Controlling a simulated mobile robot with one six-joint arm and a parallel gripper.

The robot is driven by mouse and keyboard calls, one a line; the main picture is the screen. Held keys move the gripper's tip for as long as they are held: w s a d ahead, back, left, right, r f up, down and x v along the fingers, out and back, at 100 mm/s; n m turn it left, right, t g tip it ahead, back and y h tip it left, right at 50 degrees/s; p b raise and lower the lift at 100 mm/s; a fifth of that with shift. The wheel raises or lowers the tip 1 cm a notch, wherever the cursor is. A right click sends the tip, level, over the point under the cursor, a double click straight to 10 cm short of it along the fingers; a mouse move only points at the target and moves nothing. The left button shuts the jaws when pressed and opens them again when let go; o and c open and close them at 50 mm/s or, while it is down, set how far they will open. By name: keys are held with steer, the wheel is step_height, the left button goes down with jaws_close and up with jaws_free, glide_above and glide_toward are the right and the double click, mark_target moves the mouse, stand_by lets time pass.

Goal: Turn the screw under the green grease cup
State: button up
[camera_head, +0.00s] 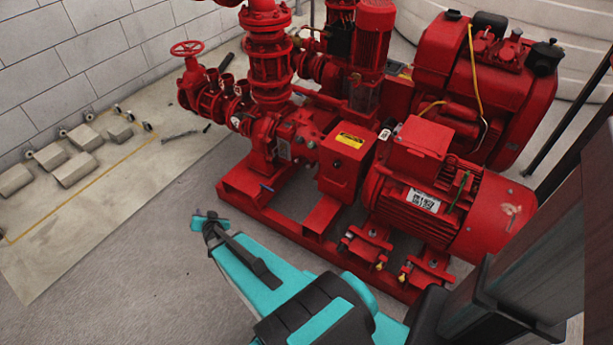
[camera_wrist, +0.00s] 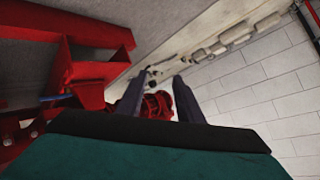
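I cannot make out a green grease cup or its screw for certain in either view. A small green strip (camera_head: 462,186) shows on the red motor (camera_head: 440,200) in the head view, but I cannot tell what it is. My gripper (camera_wrist: 160,76) shows two dark fingers apart in the wrist view, with nothing held between them. A red flanged valve (camera_wrist: 157,105) shows beyond the gap, apart from the fingers. In the head view my teal arm reaches up and left over the floor, in front of the pump frame.
The red base frame (camera_head: 290,232) stands right of my arm, with a blue handle (camera_head: 267,187) near its front-left end. A red handwheel (camera_head: 187,48) stands at the back left. Grey blocks (camera_head: 72,168) lie along the wall. Floor (camera_head: 120,270) left of the frame is clear.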

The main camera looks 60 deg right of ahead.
steer(key=d+f+m+h+b, duration=0.1)
steer(key=d+m+h+b, duration=0.25)
steer(key=d, duration=0.55)
steer(key=m+g+h+b, duration=0.9)
steer(key=m+g+b, duration=0.2)
steer(key=m+b, duration=0.15)
glide_toward(307, 167)
steer(key=a, duration=0.5)
steer(key=shift+s+f+n+b, duration=0.15)
steer(key=shift+f+n+b, duration=0.15)
steer(key=shift+n+b, duration=0.1)
steer(key=shift+t, duration=0.3)
steer(key=d+b, duration=0.3)
steer(key=d, duration=1)
steer(key=shift+d, duration=0.35)
